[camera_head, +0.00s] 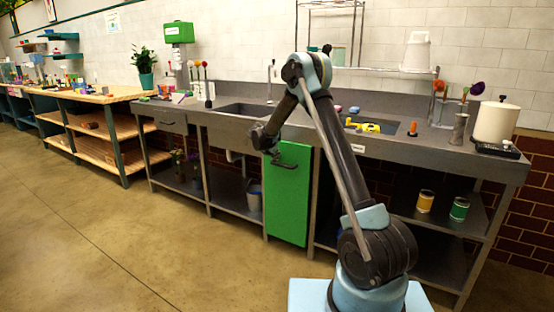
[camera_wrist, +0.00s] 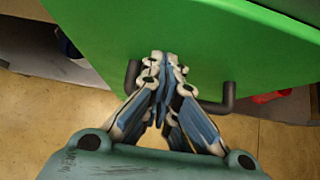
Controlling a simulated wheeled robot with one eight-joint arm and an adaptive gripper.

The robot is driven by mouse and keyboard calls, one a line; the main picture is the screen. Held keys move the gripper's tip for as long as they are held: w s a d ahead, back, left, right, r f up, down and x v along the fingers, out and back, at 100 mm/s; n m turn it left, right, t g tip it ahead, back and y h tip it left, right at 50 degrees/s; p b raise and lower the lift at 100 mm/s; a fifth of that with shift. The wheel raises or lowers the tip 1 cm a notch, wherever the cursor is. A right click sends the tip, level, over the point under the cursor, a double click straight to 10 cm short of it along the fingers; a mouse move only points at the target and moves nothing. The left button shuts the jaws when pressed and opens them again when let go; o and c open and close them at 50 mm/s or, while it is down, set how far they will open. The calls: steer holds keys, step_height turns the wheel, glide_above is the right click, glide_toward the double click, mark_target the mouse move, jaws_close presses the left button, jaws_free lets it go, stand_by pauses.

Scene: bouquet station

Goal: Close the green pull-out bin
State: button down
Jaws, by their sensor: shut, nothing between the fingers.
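The green pull-out bin (camera_head: 288,205) shows as an upright green front panel under the steel counter, right of the middle shelf bay. It looks near the line of the counter's front; I cannot tell how far out it stands. Its dark bar handle (camera_wrist: 229,96) crosses the panel in the wrist view, where the green panel (camera_wrist: 240,45) fills the top. My gripper (camera_wrist: 165,62) is shut and empty, its fingertips over the panel and across the middle of the handle. I cannot tell whether they touch. In the head view my gripper (camera_head: 272,151) is at the panel's upper left.
A bucket (camera_head: 254,196) stands on the lower shelf left of the panel. The counter (camera_head: 220,122) runs above it, with sinks and tools. The floor (camera_head: 170,250) in front is clear.

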steer(key=s+a+f+v, duration=0.1)
steer(key=s+f+v, duration=0.1)
steer(key=v, duration=1.1)
steer(key=s+d+r+m+g, duration=0.1)
steer(key=s+d+r+m, duration=0.3)
steer(key=s+d, duration=0.45)
steer(key=s+d+r+m+g+y, duration=0.1)
steer(key=s+d+r+m, duration=0.2)
steer(key=s+d+m, duration=0.45)
steer(key=s+d+r+m+g, duration=0.2)
steer(key=s+d+r+m, duration=0.15)
steer(key=s+d, duration=0.65)
steer(key=s+d+f+m+y, duration=0.1)
steer(key=s+f+m, duration=0.3)
steer(key=s, duration=0.6)
steer(key=s+d+f+m+g+y, duration=0.1)
steer(key=s+d+f+m, duration=0.3)
steer(key=s, duration=0.6)
steer(key=s+d+f+m+y, duration=0.1)
steer(key=s+d+f+m, duration=0.2)
steer(key=s+m, duration=0.4)
steer(key=s+f, duration=0.1)
steer(key=s, duration=0.1)
steer(key=shift+s+f+g, duration=0.25)
steer(key=shift+s+g, duration=0.15)
